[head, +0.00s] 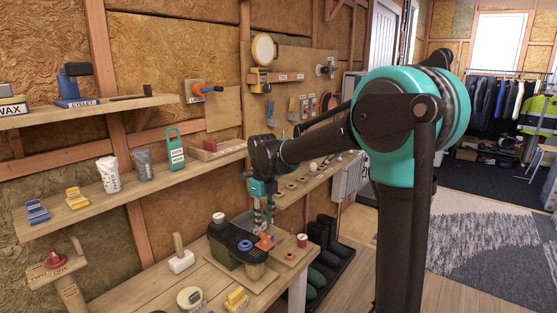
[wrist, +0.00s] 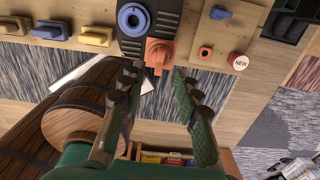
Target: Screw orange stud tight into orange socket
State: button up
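An orange piece (head: 264,242) with a knob-like top is at the right end of a dark fixture on the workbench. It also shows in the wrist view (wrist: 159,50), just past my fingertips. I cannot tell whether it is the stud, the socket or both together. A small orange ring (wrist: 205,52) is on the wooden board beside it. My gripper (wrist: 157,70) is open, its two green-padded fingers apart, with the orange piece between and just beyond the tips. I see no clear contact. In the head view my gripper (head: 262,217) is above the fixture, pointing down.
A blue ring (wrist: 133,18) is beside the orange piece on the dark fixture (head: 226,236). A red NEW cap (wrist: 238,61) is close by. A wooden-handled block (head: 181,260), a tape roll (head: 190,297) and a yellow block (head: 237,299) lie on the bench. Boots (head: 326,240) stand beyond it.

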jog(key=shift+r, duration=1.95)
jog(key=shift+d, duration=0.1)
jog(key=shift+s+d+f+n, duration=0.15)
jog(key=shift+d+f+n, duration=0.05)
jog(key=shift+d+n, duration=0.15)
jog(key=s+d+f+n+t, duration=0.2)
jog(key=s+d+f+n, duration=0.6)
jog(key=d+n, duration=0.3)
jog(key=s+d+f+n+t, duration=0.2)
jog(key=s+d+f+n, duration=0.6)
jog(key=s+d+n, duration=0.3)
jog(key=n, duration=0.3)
jog(key=shift+d+f, duration=0.25)
jog(key=shift+d, duration=0.15)
jog(key=shift+n, duration=0.25)
